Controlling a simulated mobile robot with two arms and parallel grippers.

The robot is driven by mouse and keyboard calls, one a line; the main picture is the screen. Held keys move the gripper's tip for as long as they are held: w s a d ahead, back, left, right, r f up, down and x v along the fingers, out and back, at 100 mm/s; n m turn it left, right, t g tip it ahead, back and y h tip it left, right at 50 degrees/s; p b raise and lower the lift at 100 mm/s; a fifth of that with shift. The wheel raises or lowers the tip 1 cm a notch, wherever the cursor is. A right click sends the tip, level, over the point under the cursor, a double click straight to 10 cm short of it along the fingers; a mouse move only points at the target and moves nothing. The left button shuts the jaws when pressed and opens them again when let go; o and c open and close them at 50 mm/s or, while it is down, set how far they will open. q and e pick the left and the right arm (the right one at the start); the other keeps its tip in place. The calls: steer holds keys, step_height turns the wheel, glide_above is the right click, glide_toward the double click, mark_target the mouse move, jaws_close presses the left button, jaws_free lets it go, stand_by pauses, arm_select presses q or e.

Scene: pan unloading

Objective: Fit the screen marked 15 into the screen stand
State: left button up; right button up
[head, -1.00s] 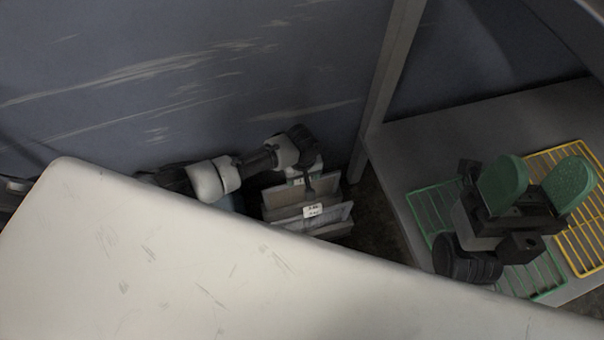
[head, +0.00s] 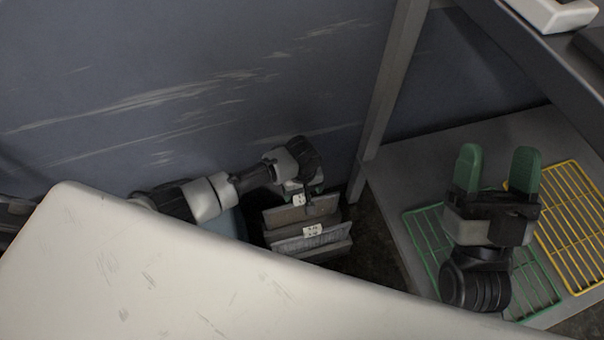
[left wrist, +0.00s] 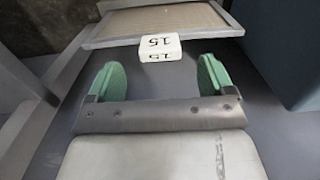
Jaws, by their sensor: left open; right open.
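A framed flat screen with a tan face and a white tag reading 15 (left wrist: 122,24) lies ahead of my left gripper (left wrist: 159,75) in the left wrist view. The gripper's green fingers are open and apart, with nothing between them; the tag is just beyond the fingertips. In the head view my left gripper (head: 306,188) is over upright grey screens (head: 302,214) with white tags, too small to read surely. My right gripper (head: 497,166) is open and empty above the shelf. I cannot pick out the screen stand surely.
A green wire rack (head: 432,240) and a yellow wire rack (head: 582,215) lie on the low grey shelf (head: 385,180). A white counter (head: 150,265) fills the front left. A blue box (left wrist: 283,45) stands right of the left gripper.

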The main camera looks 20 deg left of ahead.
arm_select(q)
step_height(320, 180, up, 5)
steer(key=shift+r+p, duration=0.1)
steer(key=shift+p, duration=1.05)
steer(key=shift+r, duration=0.3)
arm_select(e)
steer(key=w+f+g+h, duration=0.3)
steer(key=f+g, duration=0.5)
steer(key=shift+w+d, duration=0.15)
steer(key=shift+d, duration=0.15)
